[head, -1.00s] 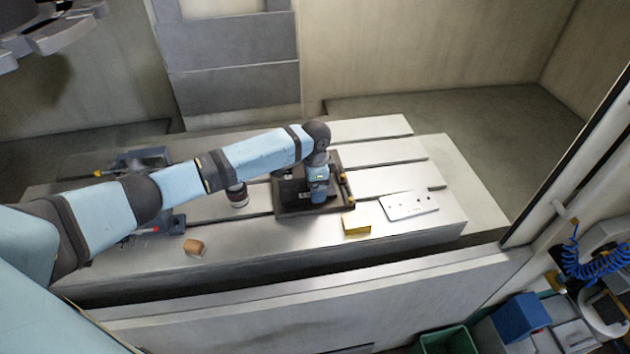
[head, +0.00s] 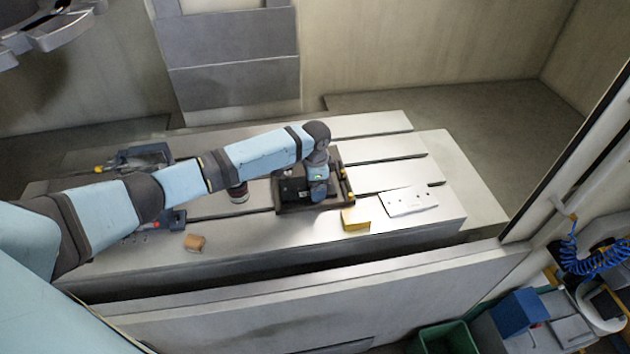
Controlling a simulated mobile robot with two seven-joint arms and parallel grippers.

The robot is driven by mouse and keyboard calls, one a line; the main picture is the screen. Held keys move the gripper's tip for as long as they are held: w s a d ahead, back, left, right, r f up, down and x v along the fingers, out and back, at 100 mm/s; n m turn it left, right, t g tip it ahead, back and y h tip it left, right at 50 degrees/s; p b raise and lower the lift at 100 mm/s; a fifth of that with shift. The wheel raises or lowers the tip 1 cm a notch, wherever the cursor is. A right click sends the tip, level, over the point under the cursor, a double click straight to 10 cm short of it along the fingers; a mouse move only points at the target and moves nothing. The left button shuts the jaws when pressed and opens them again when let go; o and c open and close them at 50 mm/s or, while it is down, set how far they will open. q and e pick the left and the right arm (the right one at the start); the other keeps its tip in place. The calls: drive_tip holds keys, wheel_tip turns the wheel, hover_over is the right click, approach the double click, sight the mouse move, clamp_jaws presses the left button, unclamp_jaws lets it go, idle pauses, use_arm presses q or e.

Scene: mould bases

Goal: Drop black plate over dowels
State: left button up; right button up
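A dark, square-framed piece (head: 290,208) sits on the slotted metal table, with black parts inside it. I cannot tell the black plate apart from the dark base around it. Small yellow pins (head: 345,183) stand along its right side; whether these are the dowels is unclear. My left arm reaches in from the left, and its gripper (head: 317,197) points down over the right half of the dark piece. Its fingertips are hidden, so neither their opening nor any grip shows. My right gripper is not in view.
A pale plate with holes (head: 408,201) and a yellow block (head: 355,218) lie to the right. A dark-and-white cylinder (head: 238,193), a brown block (head: 195,242) and blue-grey vises (head: 145,157) are to the left. A low wall (head: 300,290) runs along the front.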

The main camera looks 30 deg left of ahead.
use_arm(q)
drive_tip(key=o, duration=1)
drive_tip(key=shift+r, duration=0.2)
drive_tip(key=shift+s+r+b, duration=0.1)
drive_tip(key=shift+r+b, duration=0.7)
drive_tip(key=shift+r, duration=5.9)
